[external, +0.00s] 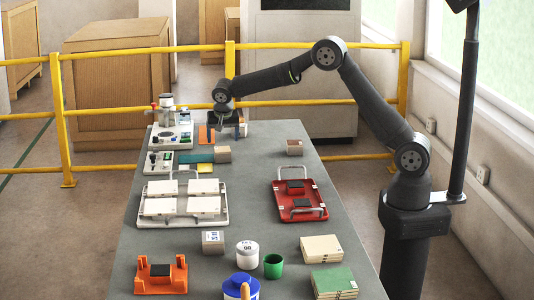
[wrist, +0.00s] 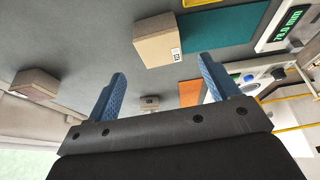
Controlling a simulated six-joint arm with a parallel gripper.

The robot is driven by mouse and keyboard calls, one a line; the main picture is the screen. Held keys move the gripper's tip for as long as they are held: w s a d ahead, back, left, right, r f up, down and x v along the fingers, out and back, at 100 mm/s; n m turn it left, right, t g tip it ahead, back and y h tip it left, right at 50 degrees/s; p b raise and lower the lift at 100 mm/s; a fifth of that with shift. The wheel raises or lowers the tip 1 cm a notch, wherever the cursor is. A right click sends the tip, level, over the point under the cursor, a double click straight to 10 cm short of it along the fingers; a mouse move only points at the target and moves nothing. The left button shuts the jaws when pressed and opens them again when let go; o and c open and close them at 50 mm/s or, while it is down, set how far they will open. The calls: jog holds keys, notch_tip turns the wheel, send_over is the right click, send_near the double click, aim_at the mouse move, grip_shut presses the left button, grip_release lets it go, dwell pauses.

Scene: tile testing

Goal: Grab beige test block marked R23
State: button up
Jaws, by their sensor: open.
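My gripper (external: 228,122) is open over the far end of the table, with nothing between its fingers. In the wrist view its two blue fingertips (wrist: 162,85) are spread apart. A small block (wrist: 149,102) shows in the gap between them, beyond the gripper's edge. A larger beige block (wrist: 158,42) with a small label lies above the gap in the wrist view; in the external view a beige block (external: 222,154) sits just in front of the gripper. A brownish block (external: 294,147) stands to the right. I cannot read R23 on any block.
A white tray (external: 146,223) with white boxes and a red tray (external: 324,213) stand mid-table. Instruments (external: 160,163) line the left edge. A labelled block (external: 213,250), orange holder, cups and tile stacks are nearer the camera.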

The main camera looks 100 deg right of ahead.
aim_at(222, 149)
jog(key=x, duration=0.7)
jog(key=shift+d+f, duration=0.1)
jog(key=shift+f, duration=0.25)
jog(key=c, duration=1.1)
jog(key=shift+c, duration=1.1)
jog(key=shift+r, duration=0.15)
